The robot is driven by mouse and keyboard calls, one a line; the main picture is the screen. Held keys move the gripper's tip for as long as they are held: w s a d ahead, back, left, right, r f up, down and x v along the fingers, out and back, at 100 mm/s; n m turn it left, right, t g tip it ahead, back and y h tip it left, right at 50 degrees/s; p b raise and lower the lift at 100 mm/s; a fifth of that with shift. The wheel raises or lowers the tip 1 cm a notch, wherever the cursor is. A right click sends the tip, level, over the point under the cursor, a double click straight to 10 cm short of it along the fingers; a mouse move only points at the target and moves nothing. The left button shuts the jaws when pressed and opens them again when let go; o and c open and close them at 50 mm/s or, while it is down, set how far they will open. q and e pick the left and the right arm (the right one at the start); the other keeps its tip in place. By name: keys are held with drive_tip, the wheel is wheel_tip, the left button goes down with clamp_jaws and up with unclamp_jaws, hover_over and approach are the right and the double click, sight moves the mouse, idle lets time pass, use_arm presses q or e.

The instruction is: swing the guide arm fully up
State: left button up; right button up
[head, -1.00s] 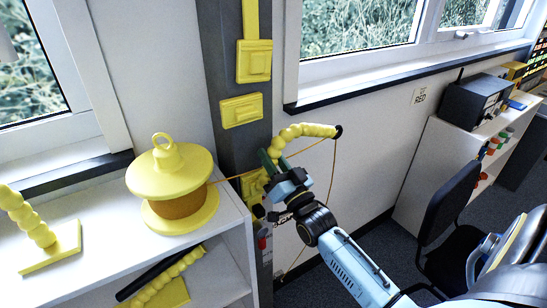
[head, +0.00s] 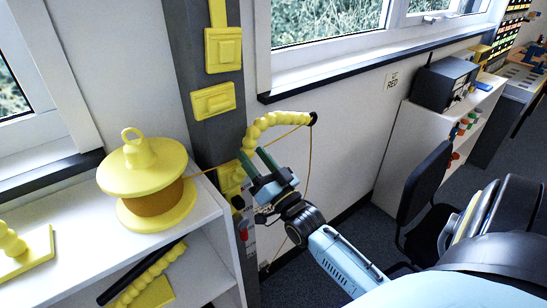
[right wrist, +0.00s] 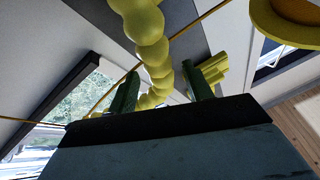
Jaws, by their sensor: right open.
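The guide arm (head: 272,122) is a beaded yellow arm. It rises from the dark post and curves to the right, ending in a dark tip (head: 313,118). A thin orange rope runs from the yellow spool (head: 150,180) to this tip and hangs down from it. My right gripper (head: 257,158) is open just below the guide arm's lower part. In the right wrist view the yellow beads (right wrist: 150,50) pass between the two green fingers (right wrist: 160,90), with space visible on both sides. I cannot tell whether they touch. My left gripper is not in view.
The spool stands on a white shelf (head: 60,190) at the left. Yellow blocks (head: 222,50) are fixed to the dark post (head: 180,60). A black chair (head: 425,185) and a white cabinet (head: 400,150) with a dark device stand at the right. The window sill juts out above the guide arm.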

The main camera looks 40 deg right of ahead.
drive_tip(key=b+v, duration=0.1)
drive_tip(key=v, duration=0.9)
drive_tip(key=s+a+f+n+g+b, duration=0.1)
drive_tip(key=s+a+f+g+b, duration=0.35)
drive_tip(key=f, duration=1.45)
drive_tip(key=s+f+n+g+p, duration=0.15)
drive_tip(key=f+g, duration=0.55)
drive_tip(key=f, duration=1.1)
drive_tip(key=s+a+f+n+g+b, duration=0.1)
drive_tip(key=s+f+g, duration=0.4)
drive_tip(key=s+f, duration=0.6)
drive_tip(key=s+a+f+n+g+b, duration=0.1)
drive_tip(key=s+a+f+n+g, duration=0.2)
drive_tip(key=s+f, duration=0.7)
drive_tip(key=s+a+g, duration=0.1)
drive_tip(key=s+g, duration=0.1)
drive_tip(key=s, duration=0.5)
drive_tip(key=shift+s+f+n+y+b, duration=0.25)
drive_tip(key=shift+f+n+y+b, duration=0.1)
drive_tip(key=shift+f+y, duration=0.05)
